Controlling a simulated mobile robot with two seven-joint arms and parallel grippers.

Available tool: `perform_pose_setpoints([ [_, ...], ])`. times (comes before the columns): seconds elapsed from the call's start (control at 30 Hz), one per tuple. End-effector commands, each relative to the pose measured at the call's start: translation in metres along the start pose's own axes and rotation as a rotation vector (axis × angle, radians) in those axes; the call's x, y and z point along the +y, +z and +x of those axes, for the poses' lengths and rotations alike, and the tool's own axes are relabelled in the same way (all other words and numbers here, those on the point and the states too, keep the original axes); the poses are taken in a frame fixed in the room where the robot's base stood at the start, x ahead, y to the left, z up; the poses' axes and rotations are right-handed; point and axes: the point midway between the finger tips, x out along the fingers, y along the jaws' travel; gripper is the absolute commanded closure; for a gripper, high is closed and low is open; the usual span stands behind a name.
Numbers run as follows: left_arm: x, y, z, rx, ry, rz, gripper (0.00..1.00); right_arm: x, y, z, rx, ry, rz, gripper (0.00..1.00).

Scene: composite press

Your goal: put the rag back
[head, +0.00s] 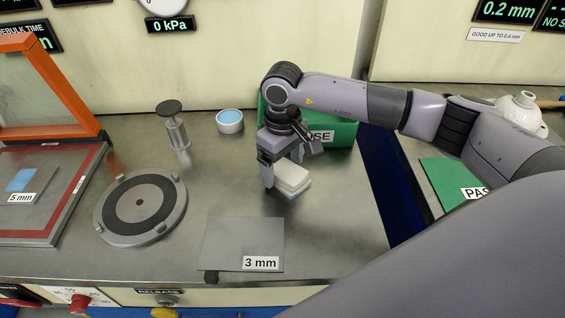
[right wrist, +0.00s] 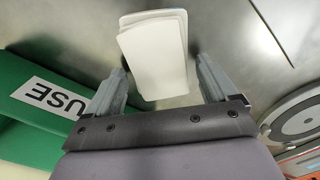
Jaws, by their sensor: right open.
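A small folded white stack (head: 293,176) with a bluish lower layer, which looks like the rag, lies on the steel bench. It also shows in the right wrist view (right wrist: 154,52). My right gripper (head: 282,172) is above it, pointing down, with its fingers apart. In the right wrist view the two fingers (right wrist: 161,78) stand to either side of the stack's near end, with a gap on both sides; I cannot tell how high they are. My left gripper is out of view.
A green bin (head: 338,134) labelled "USE" stands right behind the gripper. A grey 3 mm plate (head: 240,240) lies in front. A round plate (head: 140,205), a metal plunger stand (head: 176,130) and a blue-topped cup (head: 230,121) are left. A gap separates the right bench, which holds a green mat (head: 447,180).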

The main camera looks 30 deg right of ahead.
Motion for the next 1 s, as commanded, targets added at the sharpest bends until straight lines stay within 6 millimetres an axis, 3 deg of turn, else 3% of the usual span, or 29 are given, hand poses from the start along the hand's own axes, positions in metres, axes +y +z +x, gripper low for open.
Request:
perform_pose_setpoints([
  [0.17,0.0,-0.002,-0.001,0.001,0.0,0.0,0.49,0.0,-0.001,-0.009,0.004,0.0,0.0,0.14],
  [0.5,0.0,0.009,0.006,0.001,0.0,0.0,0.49,0.0,-0.001,-0.08,0.006,0.001,0.0,0.14],
  [0.7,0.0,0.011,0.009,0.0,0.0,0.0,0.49,0.0,-0.001,-0.111,0.003,0.0,0.0,0.14],
  [1.0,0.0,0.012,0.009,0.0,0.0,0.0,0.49,0.0,0.0,-0.123,0.0,0.0,0.0,0.14],
])
